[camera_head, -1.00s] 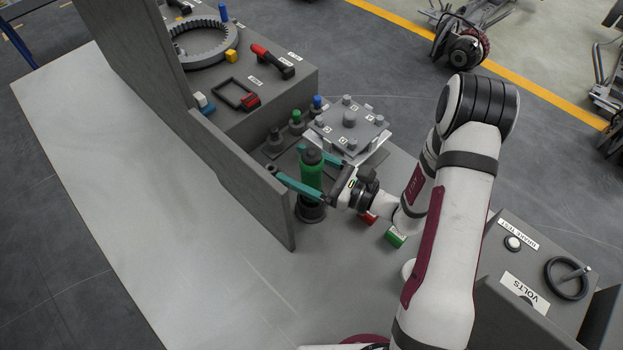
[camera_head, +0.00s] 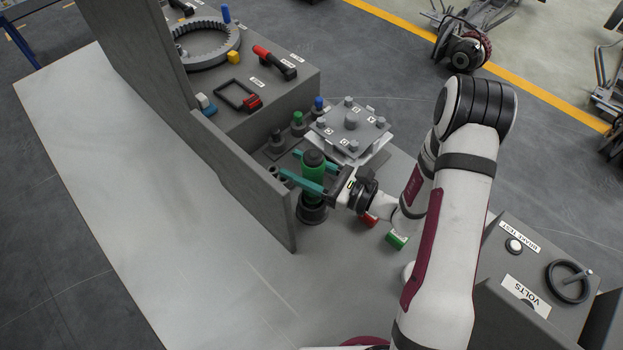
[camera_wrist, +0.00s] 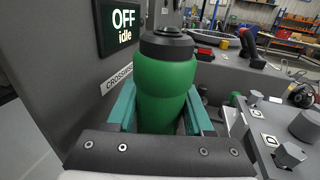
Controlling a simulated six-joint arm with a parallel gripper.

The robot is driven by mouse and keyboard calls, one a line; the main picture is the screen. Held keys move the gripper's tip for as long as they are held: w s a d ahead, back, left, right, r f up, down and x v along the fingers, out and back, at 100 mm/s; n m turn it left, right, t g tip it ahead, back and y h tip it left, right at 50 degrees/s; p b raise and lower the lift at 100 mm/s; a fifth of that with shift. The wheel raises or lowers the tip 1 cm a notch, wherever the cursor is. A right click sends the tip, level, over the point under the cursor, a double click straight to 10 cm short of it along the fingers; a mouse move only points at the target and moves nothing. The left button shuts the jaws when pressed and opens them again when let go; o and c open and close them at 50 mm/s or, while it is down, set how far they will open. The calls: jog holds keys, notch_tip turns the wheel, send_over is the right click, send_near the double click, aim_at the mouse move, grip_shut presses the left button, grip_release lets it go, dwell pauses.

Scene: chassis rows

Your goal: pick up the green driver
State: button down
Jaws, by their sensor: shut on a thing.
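The green driver (camera_head: 312,170) stands upright with a dark cap on top and a dark round base (camera_head: 312,212) below it. My gripper (camera_head: 307,170) reaches in from the right, its two teal fingers on either side of the driver's body and shut on it. In the wrist view the green driver (camera_wrist: 166,85) fills the middle, between the teal fingers (camera_wrist: 160,115). Its lower end is hidden there behind my gripper's palm. I cannot tell whether the driver is clear of its base.
A grey upright panel (camera_head: 240,185) stands close left of the driver. A plate with several bolts (camera_head: 350,128) lies behind right. Red (camera_head: 369,219) and green (camera_head: 396,240) blocks lie near my wrist. A screen (camera_wrist: 122,25) reads "OFF idle". Bare surface (camera_head: 200,230) lies beyond the panel.

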notch_tip(320, 180, up, 10)
jog(key=c, duration=0.9)
grip_release()
jog(key=shift+c, duration=0.2)
grip_shut()
